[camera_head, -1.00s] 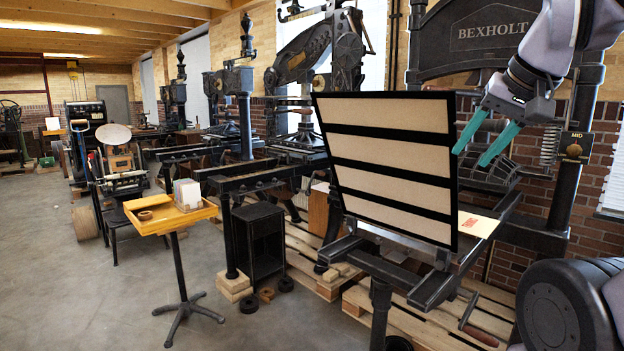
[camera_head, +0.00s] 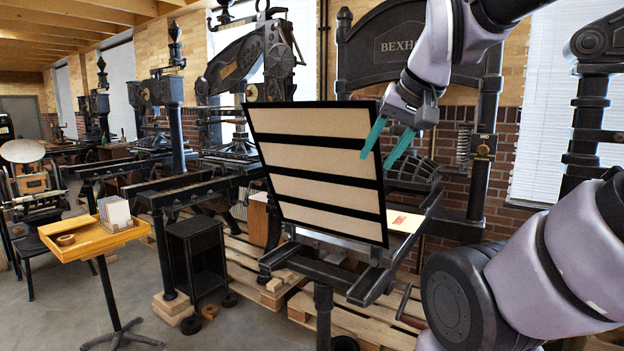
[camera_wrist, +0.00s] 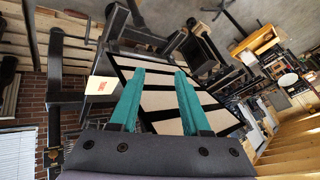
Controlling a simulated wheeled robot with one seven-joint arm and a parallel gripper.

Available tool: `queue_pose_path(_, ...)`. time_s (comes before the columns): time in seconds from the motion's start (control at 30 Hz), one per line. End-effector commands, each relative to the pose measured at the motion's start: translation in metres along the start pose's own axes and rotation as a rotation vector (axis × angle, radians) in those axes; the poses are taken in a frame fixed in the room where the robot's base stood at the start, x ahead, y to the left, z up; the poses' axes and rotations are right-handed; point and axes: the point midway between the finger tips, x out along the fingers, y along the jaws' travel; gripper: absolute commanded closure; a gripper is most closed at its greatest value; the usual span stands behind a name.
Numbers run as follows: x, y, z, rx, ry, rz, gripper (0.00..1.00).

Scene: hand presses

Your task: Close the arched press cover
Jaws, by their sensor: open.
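The cover (camera_head: 318,148), a black frame with beige panels, stands raised and tilted on the bed of the press with the arched top (camera_head: 385,45). It also shows beyond my fingers in the wrist view (camera_wrist: 160,102). My gripper (camera_head: 375,162) has teal fingers, open and empty, at the cover's right edge. In the head view the left finger overlaps the frame's right edge and the other is just right of it. In the wrist view the fingers (camera_wrist: 159,72) point toward the cover. I cannot tell whether they touch it.
A sheet with a red print (camera_head: 403,221) lies on the press bed behind the cover. A yellow tray table (camera_head: 95,235) and a black cabinet (camera_head: 197,255) stand to the left. Wooden pallets (camera_head: 305,305) lie under the presses. Open floor is at the lower left.

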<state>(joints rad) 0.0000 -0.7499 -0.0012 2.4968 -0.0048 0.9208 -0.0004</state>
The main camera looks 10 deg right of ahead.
Motion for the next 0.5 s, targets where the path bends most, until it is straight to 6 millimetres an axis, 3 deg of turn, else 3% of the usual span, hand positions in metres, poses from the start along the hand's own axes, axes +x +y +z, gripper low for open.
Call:
queue_pose_path(0.03, 0.000, 0.000, 0.000, -0.004, -0.001, 0.001, 0.72)
queue_pose_path(0.1, 0.001, -0.002, 0.000, -0.048, -0.015, 0.015, 0.98)
queue_pose_path(0.17, 0.004, -0.004, 0.001, -0.144, -0.048, 0.048, 1.00)
queue_pose_path(0.27, 0.009, -0.010, 0.002, -0.449, -0.148, 0.145, 1.00)
queue_pose_path(0.37, 0.013, -0.019, -0.004, -0.880, -0.294, 0.275, 1.00)
queue_pose_path(0.5, 0.013, -0.048, -0.028, -1.493, -0.507, 0.461, 1.00)
